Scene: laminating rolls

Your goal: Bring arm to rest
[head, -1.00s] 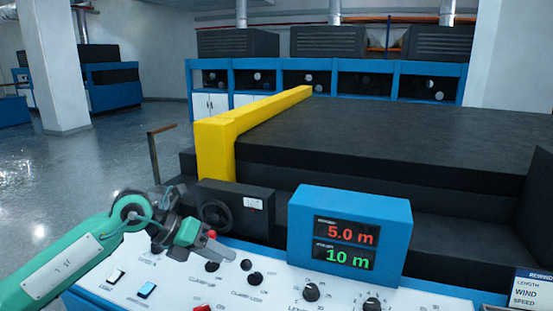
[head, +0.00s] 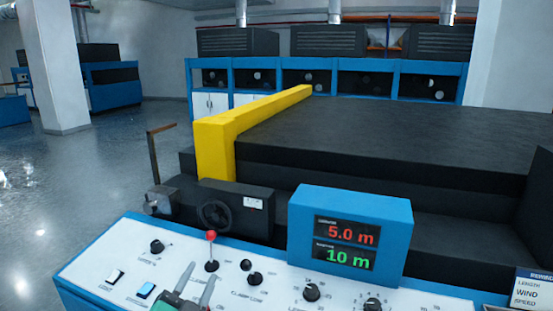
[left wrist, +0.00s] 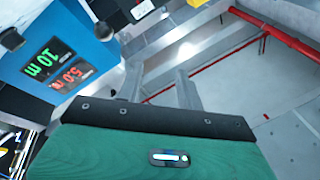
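My left gripper (head: 200,273) is at the bottom of the head view, over the front of the control panel (head: 85,262). Its two grey fingers are apart with nothing between them. In the left wrist view the fingers (left wrist: 158,85) also stand apart and empty, above my green gripper body. A lever with a red knob (head: 211,236) stands upright on the panel just beyond the fingertips, apart from them in the picture. My left arm is mostly out of the head view. My right gripper is not in view.
A blue display box (head: 298,225) reading 5.0 m and 10 m stands on the panel, right of the gripper. Black knobs (head: 311,292) and rocker switches (head: 146,290) dot the panel. A yellow bar (head: 215,150) and black machine bed (head: 390,135) lie behind. The floor at left is clear.

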